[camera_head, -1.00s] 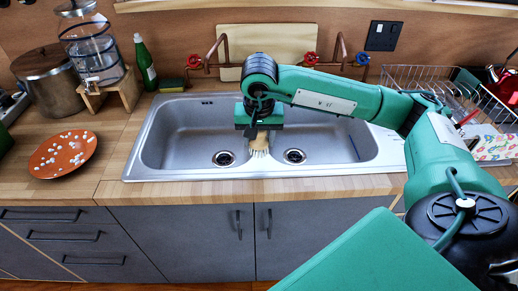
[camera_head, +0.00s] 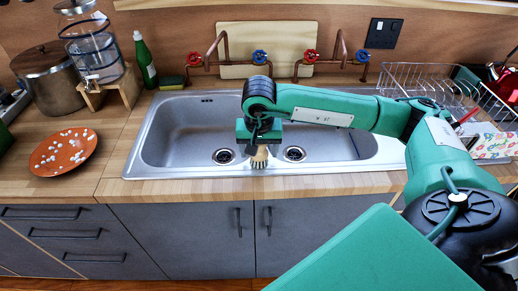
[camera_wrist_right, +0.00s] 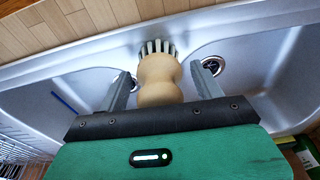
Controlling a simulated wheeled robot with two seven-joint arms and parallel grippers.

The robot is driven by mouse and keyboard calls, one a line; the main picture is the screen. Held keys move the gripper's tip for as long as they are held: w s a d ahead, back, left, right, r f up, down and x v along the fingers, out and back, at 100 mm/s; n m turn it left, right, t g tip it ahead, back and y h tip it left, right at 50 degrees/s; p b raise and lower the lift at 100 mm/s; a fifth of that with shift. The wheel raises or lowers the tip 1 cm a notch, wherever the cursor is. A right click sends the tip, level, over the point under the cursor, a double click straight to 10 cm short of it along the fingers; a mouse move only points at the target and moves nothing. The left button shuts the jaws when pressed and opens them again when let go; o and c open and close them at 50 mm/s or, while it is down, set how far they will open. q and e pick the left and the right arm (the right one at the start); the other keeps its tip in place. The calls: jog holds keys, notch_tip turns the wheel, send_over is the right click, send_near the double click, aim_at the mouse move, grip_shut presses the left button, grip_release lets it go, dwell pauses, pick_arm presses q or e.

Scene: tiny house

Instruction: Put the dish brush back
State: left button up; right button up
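The dish brush (camera_head: 259,156) has a pale wooden body and bristles pointing down, and is roughly upright at the front middle of the steel sink (camera_head: 190,140). In the right wrist view the brush (camera_wrist_right: 160,80) is between the two fingers of my right gripper (camera_wrist_right: 162,70). A narrow gap shows on each side of it, so the fingers look open around it, not closed on it. In the head view my right gripper (camera_head: 259,146) is directly above the brush and hides its upper part. My left gripper is out of view.
Two basins with drains (camera_head: 224,156) lie either side. Copper taps (camera_head: 300,62) stand behind. A dish rack (camera_head: 430,82) is at right; an orange plate (camera_head: 64,152), pot (camera_head: 48,80), glass dispenser (camera_head: 95,50) and green bottle (camera_head: 145,62) are at left.

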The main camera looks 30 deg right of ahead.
jog(key=shift+r, duration=0.45)
notch_tip(320, 180, up, 3)
jog(key=shift+s+a+r+b, duration=0.15)
jog(key=shift+b, duration=0.15)
jog(key=r, duration=0.5)
jog(key=s+r+b, duration=0.1)
jog(key=r, duration=0.1)
jog(key=shift+a+r, duration=0.15)
jog(key=shift+a, duration=0.15)
jog(key=shift+r, duration=0.4)
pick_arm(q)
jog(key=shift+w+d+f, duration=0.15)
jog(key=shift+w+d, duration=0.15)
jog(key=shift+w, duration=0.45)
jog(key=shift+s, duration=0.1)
